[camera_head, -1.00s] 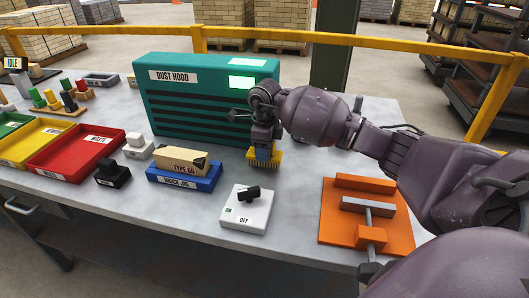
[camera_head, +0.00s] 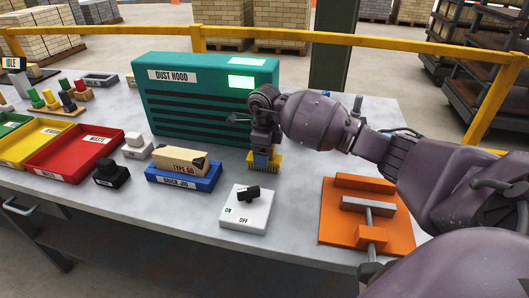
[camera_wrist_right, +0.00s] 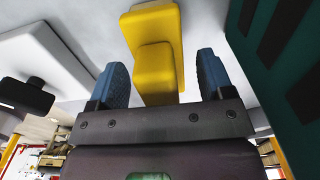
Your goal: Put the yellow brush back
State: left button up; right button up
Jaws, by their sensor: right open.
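The yellow brush (camera_head: 264,166) stands bristles down on the grey table, in front of the right part of the teal dust hood. My right gripper (camera_head: 262,152) is right above it, pointing down. In the right wrist view the blue fingers of the gripper (camera_wrist_right: 163,64) are apart, one on each side of the yellow brush handle (camera_wrist_right: 155,70). A gap shows between the handle and each finger. My left gripper is out of view.
The teal dust hood (camera_head: 185,118) stands close behind the gripper. A white switch box (camera_head: 246,213) is in front, and an orange clamp plate (camera_head: 340,225) is to the right. A brick (camera_head: 182,160) in a blue jig (camera_head: 190,181) and a red waste tray (camera_head: 75,165) are left.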

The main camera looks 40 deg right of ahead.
notch_tip(320, 180, up, 12)
jog(key=shift+r+p, duration=0.15)
jog(key=shift+p, duration=0.25)
jog(key=shift+r, duration=0.1)
dwell(0.5)
